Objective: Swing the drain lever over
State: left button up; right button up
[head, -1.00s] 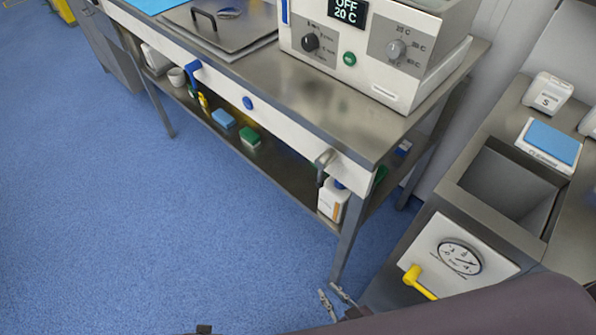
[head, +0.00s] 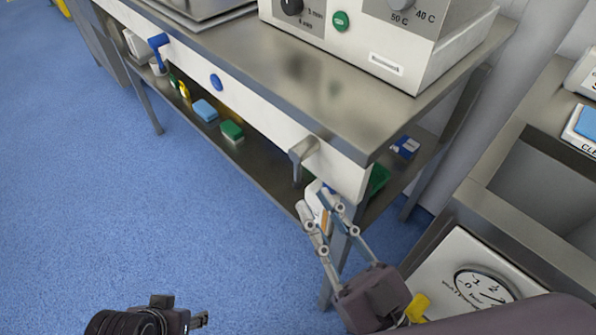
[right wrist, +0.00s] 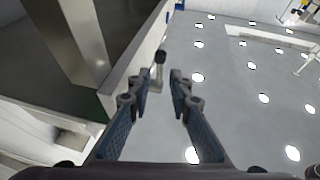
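A grey lever (head: 301,157) sticks out of the white front panel at the right end of the steel table, its dark-tipped arm hanging down. In the right wrist view the lever (right wrist: 159,62) shows just beyond and between the fingertips. My right gripper (head: 316,201) points up at it from below, fingers apart, with nothing held; it also shows in the right wrist view (right wrist: 161,82). Contact with the lever is not visible. My left gripper (head: 199,320) is partly in view at the bottom edge; its opening is unclear.
A blue lever (head: 158,46) and a blue button (head: 216,82) are farther left on the same panel. A yellow handle (head: 417,307) is beside the dial at right. The blue floor at left is clear.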

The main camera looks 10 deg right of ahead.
aim_at(300, 179)
jog(key=x, duration=0.6)
jog(key=shift+w+r, duration=0.1)
jog(key=shift+w, duration=0.2)
jog(key=shift+c, duration=0.3)
grip_shut()
